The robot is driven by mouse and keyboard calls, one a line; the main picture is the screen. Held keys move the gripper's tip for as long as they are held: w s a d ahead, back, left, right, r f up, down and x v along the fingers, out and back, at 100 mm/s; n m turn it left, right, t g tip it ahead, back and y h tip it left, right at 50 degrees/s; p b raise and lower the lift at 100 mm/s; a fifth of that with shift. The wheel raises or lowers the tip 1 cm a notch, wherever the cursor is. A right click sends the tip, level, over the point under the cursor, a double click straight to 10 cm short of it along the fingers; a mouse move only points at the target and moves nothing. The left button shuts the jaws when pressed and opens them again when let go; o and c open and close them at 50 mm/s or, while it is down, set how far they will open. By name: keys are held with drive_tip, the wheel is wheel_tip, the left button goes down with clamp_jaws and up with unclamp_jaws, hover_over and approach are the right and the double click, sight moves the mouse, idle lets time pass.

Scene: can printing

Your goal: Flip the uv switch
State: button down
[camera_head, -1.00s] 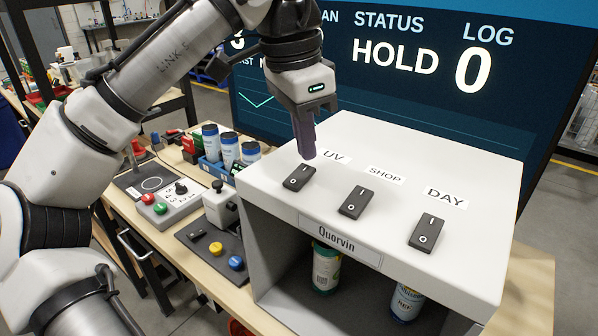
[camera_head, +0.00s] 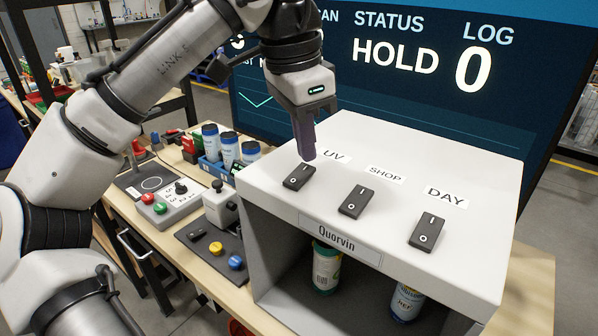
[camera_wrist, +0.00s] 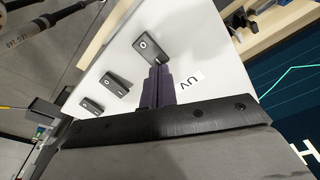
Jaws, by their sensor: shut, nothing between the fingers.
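The UV switch (camera_head: 299,177) is a black rocker marked with a line and a circle, on the white top of the Quorvin box, beside the UV label (camera_head: 336,156). My gripper (camera_head: 309,157) points down with its dark purple fingers together and empty. The fingertips are at the far end of the UV switch, the end marked with the line; I cannot tell whether they touch it. In the wrist view the UV switch (camera_wrist: 149,46) lies just beyond the tips of my fingers, which hide part of its end.
The shop switch (camera_head: 356,201) and day switch (camera_head: 428,231) stand to the right on the same white box (camera_head: 420,155). Cans stand inside it. A control box with buttons (camera_head: 163,203) and a crate of cans are on the bench at left. A large screen (camera_head: 420,60) stands behind.

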sight(305, 167)
drive_tip(key=shift+f+b, duration=0.4)
drive_tip(key=shift+f, duration=0.5)
idle(0.3)
wheel_tip(305, 167, up, 3)
drive_tip(key=p, duration=0.2)
drive_tip(key=shift+p, duration=0.3)
drive_tip(key=shift+r, duration=2.05)
